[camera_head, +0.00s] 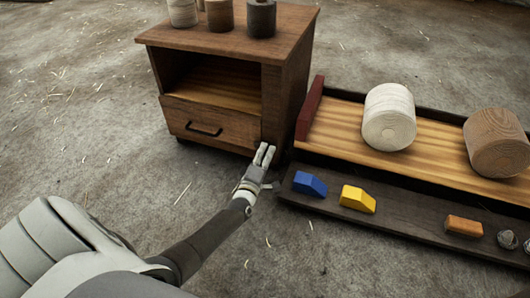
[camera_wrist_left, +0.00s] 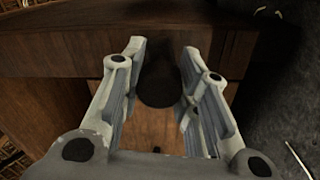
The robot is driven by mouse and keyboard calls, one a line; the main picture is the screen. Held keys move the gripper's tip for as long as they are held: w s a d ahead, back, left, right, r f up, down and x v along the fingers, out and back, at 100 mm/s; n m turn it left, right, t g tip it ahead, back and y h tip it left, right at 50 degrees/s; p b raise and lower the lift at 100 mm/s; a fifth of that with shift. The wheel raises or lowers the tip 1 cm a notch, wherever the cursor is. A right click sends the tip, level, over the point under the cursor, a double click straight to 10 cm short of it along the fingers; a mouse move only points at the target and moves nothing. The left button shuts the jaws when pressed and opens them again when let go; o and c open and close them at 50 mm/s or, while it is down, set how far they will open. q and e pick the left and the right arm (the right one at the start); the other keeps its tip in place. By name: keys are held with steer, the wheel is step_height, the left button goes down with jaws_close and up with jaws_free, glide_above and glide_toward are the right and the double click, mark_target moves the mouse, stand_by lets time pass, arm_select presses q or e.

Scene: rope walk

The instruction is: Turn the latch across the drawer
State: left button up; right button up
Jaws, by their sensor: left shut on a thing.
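The drawer (camera_head: 230,126) is the closed wooden front low in a small cabinet, with a dark bar handle (camera_head: 203,129). My left gripper (camera_head: 264,152) is at the cabinet's lower right front, just right of the drawer. In the left wrist view its two fingers (camera_wrist_left: 162,62) stand on either side of a dark rounded piece (camera_wrist_left: 159,85), which I take to be the latch, and are shut on it. In the head view the latch is hidden by the gripper, so I cannot tell its angle there. My right gripper is not in view.
The cabinet top (camera_head: 210,36) carries several spools. To the right, a long wooden bed (camera_head: 345,140) with a red end board (camera_head: 309,107) holds two big rolls. A dark ledge (camera_head: 400,222) in front holds a blue block (camera_head: 309,184) and a yellow block (camera_head: 357,199). Floor at left is open.

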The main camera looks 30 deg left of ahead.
arm_select(q)
steer(key=shift+m+p, duration=0.4)
steer(key=shift+m, duration=1)
steer(key=shift+f+m, duration=0.1)
steer(key=shift+m, duration=0.2)
steer(key=o, duration=1)
steer(key=shift+o, duration=0.2)
